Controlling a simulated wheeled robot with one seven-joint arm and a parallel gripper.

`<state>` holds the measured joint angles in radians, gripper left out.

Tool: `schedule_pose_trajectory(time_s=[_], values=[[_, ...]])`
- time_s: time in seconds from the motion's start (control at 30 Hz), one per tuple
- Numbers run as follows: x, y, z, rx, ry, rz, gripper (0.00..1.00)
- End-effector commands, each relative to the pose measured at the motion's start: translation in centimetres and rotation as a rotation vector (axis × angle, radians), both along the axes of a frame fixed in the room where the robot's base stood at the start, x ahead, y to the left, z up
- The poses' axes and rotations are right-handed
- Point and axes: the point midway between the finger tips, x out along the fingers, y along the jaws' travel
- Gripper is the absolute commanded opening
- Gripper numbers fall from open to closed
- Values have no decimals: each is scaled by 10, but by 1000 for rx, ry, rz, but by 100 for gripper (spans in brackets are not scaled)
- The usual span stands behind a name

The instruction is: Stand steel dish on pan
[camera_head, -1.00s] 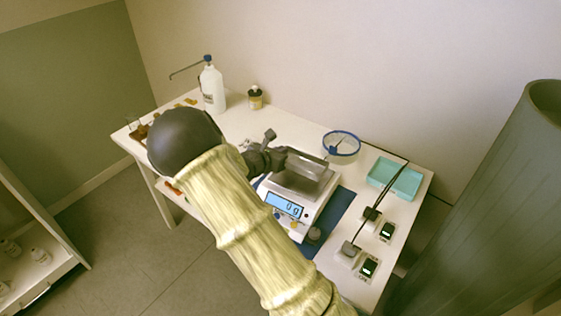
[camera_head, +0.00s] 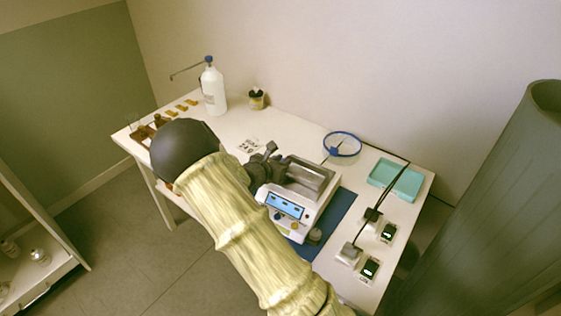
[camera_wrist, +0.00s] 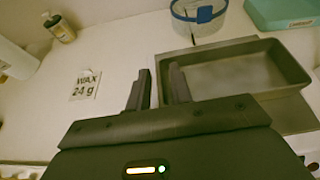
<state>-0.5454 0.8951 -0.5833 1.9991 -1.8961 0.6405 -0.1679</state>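The rectangular steel dish (camera_head: 311,178) sits level on the scale's pan, open side up and empty. It also shows in the wrist view (camera_wrist: 240,75). A strip of the flat steel pan (camera_wrist: 178,44) shows behind the dish; the dish covers much of it. The white scale (camera_head: 290,217) has a lit blue display whose reading I cannot make out. My gripper (camera_head: 276,168) is at the dish's left end, and its fingers (camera_wrist: 160,88) are apart in the wrist view. The right finger overlaps the dish's left rim; I cannot tell whether it touches.
A card reading "WAX 24 g" (camera_wrist: 86,85) lies left of the scale. A blue-rimmed clear bowl (camera_head: 342,144) and teal tray (camera_head: 397,180) stand behind and right. Cabled devices (camera_head: 369,268) occupy the front right.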

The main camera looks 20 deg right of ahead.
Motion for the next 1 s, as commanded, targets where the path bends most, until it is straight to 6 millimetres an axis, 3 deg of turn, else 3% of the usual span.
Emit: schedule_pose_trajectory(time_s=[0.4, 1.0], values=[[0, 0, 5, 0, 0, 0, 24], [-58, 77, 44, 2, 0, 3, 24]])
